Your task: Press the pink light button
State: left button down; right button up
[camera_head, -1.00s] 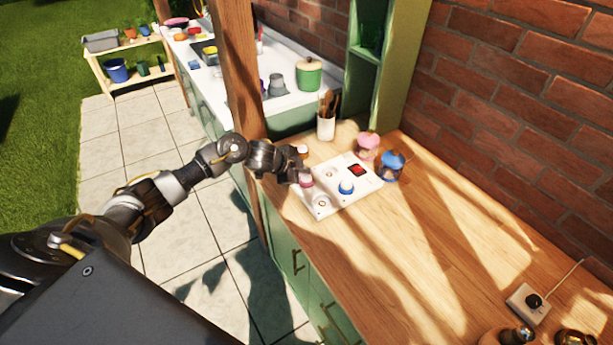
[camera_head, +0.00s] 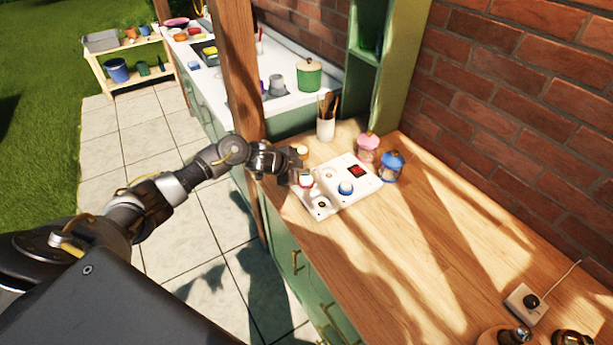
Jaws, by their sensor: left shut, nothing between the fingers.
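A white control panel (camera_head: 334,194) lies on the wooden counter. A round pink-and-white button (camera_head: 306,182) is at its left edge, partly hidden by my left gripper (camera_head: 299,166). A pink-topped lamp (camera_head: 368,149) and a blue lamp (camera_head: 391,167) stand behind the panel.
A utensil holder (camera_head: 325,128) stands behind the panel, and a wooden post (camera_head: 241,75) rises close to my left arm. A socket box (camera_head: 525,301) sits at the lower right. The counter's middle (camera_head: 430,240) is clear.

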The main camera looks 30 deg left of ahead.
aim_at(303, 179)
pick_arm(q)
notch_tip(303, 179, up, 6)
jog(key=p, duration=0.6)
jog(key=shift+r, duration=0.1)
